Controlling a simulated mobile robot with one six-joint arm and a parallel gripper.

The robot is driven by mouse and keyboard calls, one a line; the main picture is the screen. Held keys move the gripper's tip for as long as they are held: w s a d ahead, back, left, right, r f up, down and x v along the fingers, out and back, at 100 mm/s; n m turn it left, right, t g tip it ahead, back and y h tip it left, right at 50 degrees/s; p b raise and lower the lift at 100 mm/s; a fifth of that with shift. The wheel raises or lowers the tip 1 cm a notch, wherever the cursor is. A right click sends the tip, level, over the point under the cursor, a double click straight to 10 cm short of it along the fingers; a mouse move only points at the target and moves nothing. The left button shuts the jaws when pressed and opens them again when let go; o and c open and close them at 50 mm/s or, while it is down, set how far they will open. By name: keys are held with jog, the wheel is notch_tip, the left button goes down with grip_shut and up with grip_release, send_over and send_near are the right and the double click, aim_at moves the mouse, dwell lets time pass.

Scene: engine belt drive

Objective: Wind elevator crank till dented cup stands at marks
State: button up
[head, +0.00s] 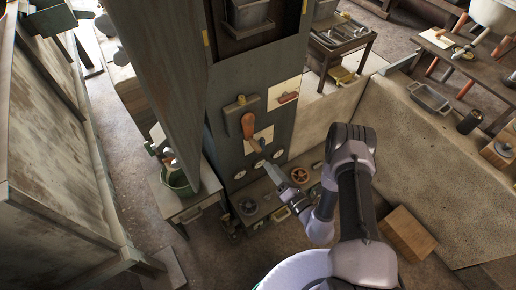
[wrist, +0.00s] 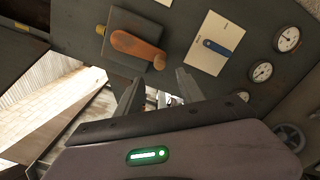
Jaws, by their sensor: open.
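The crank (head: 248,125), with an orange-brown handle, is mounted on the dark front panel of the tall elevator housing (head: 226,82). In the wrist view the crank handle (wrist: 137,47) lies just beyond my fingertips, left of centre. My gripper (head: 264,165) is below the crank in the head view, close to the panel. In the wrist view my gripper (wrist: 157,90) is open, with nothing between its fingers and not touching the handle. A grey cup (head: 250,13) shows in the shaft opening at the top; I cannot tell its dent.
Several round gauges (head: 259,165) line the panel's lower part. A card with a red lever (head: 287,97) is to the right of the crank. A bench with a green bucket (head: 181,182) stands left. A low wall (head: 405,120) and a wooden block (head: 408,232) are right.

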aim_at(259, 152)
jog(key=b+x, duration=0.2)
jog(key=x, duration=0.9)
jog(key=shift+w+a, duration=0.1)
jog(key=shift+a, duration=0.05)
jog(key=shift+c, duration=0.3)
grip_shut()
dwell(0.5)
